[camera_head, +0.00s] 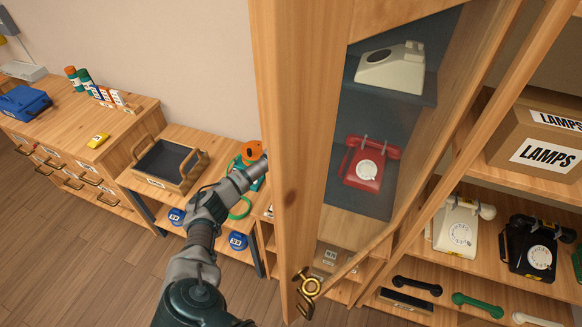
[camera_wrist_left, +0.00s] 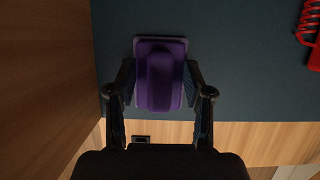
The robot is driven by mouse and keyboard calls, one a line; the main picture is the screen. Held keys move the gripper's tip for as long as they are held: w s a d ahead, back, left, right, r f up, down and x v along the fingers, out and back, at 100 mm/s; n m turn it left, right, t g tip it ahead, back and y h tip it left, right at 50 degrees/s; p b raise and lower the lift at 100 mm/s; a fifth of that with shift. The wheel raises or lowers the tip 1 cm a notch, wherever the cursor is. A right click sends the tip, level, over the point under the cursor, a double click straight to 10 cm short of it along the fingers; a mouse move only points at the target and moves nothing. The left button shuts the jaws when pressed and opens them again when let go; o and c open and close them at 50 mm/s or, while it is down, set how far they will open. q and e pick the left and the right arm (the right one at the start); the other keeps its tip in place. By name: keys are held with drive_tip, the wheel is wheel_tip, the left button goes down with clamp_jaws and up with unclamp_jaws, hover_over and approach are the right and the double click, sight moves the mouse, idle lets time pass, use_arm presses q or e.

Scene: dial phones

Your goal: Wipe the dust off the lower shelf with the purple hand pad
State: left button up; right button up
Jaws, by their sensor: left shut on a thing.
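The purple hand pad (camera_wrist_left: 160,80) is in my left gripper (camera_wrist_left: 159,88) in the left wrist view. The fingers are shut on its two sides, and it lies over the dark blue lining of the lower shelf (camera_wrist_left: 235,85); I cannot tell whether it touches. In the head view my left arm passes behind the cabinet's wooden side, which hides the gripper and pad. The lower shelf (camera_head: 352,200) shows through the glass there, with a red dial phone (camera_head: 365,170) on it. I cannot make out any dust. My right gripper is not in view.
A cream phone (camera_head: 392,68) stands on the shelf above. The wooden door frame (camera_head: 298,150) with a brass latch (camera_head: 309,286) stands beside my left arm. A wooden wall (camera_wrist_left: 45,80) is close left of the pad, and a red coiled cord (camera_wrist_left: 308,22) is at upper right.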

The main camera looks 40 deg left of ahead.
use_arm(q)
drive_tip(key=shift+w+d, duration=0.25)
drive_tip(key=shift+d, duration=0.6)
drive_tip(key=shift+w+d, duration=0.25)
drive_tip(key=shift+d, duration=0.6)
drive_tip(key=shift+w+d+f, duration=0.1)
drive_tip(key=shift+w+d, duration=0.15)
drive_tip(key=shift+d, duration=0.55)
drive_tip(key=shift+w+d+f, duration=0.1)
drive_tip(key=shift+w+d, duration=0.15)
drive_tip(key=shift+d, duration=0.75)
drive_tip(key=shift+r, duration=0.2)
drive_tip(key=shift+s+a+f, duration=0.1)
drive_tip(key=shift+s+a, duration=0.1)
drive_tip(key=shift+a, duration=0.5)
drive_tip(key=shift+s+a, duration=0.2)
drive_tip(key=shift+a, duration=0.55)
drive_tip(key=shift+s+a+f, duration=0.1)
drive_tip(key=shift+s+a, duration=0.1)
drive_tip(key=shift+a, duration=0.5)
drive_tip(key=shift+s+a, duration=0.35)
drive_tip(key=shift+a, duration=0.7)
drive_tip(key=shift+s+a, duration=0.4)
drive_tip(key=shift+a, duration=0.6)
drive_tip(key=shift+s+a, duration=0.35)
drive_tip(key=shift+a, duration=0.7)
drive_tip(key=shift+r, duration=0.1)
